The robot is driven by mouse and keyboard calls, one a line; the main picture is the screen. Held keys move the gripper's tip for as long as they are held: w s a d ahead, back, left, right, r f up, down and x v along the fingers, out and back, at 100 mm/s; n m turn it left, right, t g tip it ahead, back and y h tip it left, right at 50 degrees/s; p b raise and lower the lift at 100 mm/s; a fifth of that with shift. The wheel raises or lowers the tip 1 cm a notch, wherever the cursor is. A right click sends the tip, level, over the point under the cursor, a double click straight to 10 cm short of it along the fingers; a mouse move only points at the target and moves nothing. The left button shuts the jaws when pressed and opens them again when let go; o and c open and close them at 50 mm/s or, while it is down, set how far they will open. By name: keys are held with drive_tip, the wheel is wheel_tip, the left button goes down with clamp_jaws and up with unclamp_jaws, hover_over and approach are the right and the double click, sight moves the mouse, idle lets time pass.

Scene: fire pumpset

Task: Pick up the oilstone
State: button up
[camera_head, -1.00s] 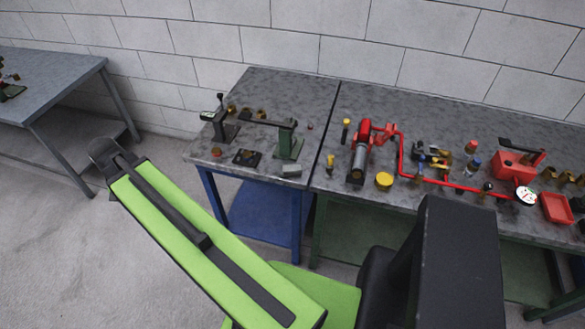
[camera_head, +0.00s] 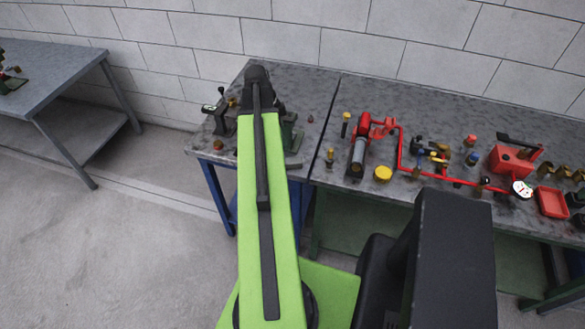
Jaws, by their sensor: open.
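The small grey block that looks like the oilstone (camera_head: 293,164) lies near the front edge of the left part of the workbench (camera_head: 222,153). My green arm covers its left part, and only a grey sliver shows just right of the arm. My arm reaches up the picture over this bench part, its dark far joint near the back. My gripper is not visible; it is hidden beyond the arm.
A green vise-like stand (camera_head: 290,132) is just behind the block, partly covered by my arm. A dark stand (camera_head: 220,118) is to the left. A red pump assembly (camera_head: 363,135) and a yellow round cap (camera_head: 383,174) are on the right bench. Open floor lies left.

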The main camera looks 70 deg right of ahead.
drive_tip(key=b, duration=0.8)
hover_over(292, 161)
drive_tip(key=w, duration=0.1)
drive_tip(key=f, duration=0.9)
drive_tip(key=shift+w+f, duration=0.15)
drive_tip(key=shift+w, duration=0.05)
drive_tip(key=b+x, duration=0.5)
drive_tip(key=shift+a+f, duration=0.15)
drive_tip(key=shift+a, duration=0.1)
drive_tip(key=shift+r, duration=0.2)
drive_tip(key=shift+c, duration=0.5)
clamp_jaws()
